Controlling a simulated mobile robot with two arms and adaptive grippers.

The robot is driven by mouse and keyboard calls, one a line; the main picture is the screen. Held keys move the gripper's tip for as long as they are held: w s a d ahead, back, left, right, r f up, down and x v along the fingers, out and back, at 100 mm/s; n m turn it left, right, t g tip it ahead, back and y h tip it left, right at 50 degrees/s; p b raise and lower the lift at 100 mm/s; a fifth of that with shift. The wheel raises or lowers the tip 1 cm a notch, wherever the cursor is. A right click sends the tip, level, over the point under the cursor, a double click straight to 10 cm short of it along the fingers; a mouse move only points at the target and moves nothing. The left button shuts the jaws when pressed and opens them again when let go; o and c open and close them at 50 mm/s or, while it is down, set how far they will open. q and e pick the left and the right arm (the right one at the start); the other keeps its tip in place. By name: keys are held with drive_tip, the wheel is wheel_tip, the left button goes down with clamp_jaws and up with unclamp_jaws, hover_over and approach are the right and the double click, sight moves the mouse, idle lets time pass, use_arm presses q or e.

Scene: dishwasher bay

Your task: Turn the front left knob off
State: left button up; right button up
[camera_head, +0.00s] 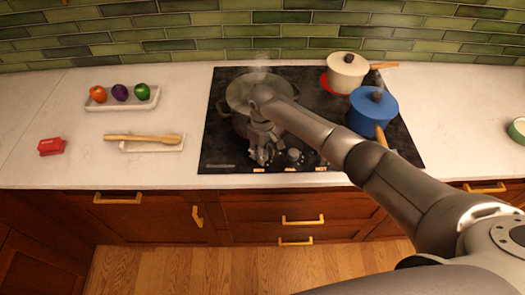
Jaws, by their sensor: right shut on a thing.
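The black cooktop (225,146) is set in the counter, with knobs along its front edge. My right gripper (262,158) reaches down to the front left of the cooktop and is shut on the front left knob, which the fingers mostly hide. Another knob (293,155) shows just right of the gripper. Small orange labels sit along the front edge below the knobs. A grey pot (243,92) stands at the left of the cooktop behind my gripper, with steam rising above it; my wrist covers part of it. My left gripper is not in view.
A cream pot (346,74) sits on a red-glowing burner at the back right. A blue pot (372,110) stands in front of it, its wooden handle near my forearm. A vegetable tray (122,104), wooden spoon (140,138) and red object (52,146) lie left.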

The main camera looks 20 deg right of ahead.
drive_tip(key=o, duration=1)
drive_tip(key=shift+o, duration=0.2)
wheel_tip(320, 180, up, 12)
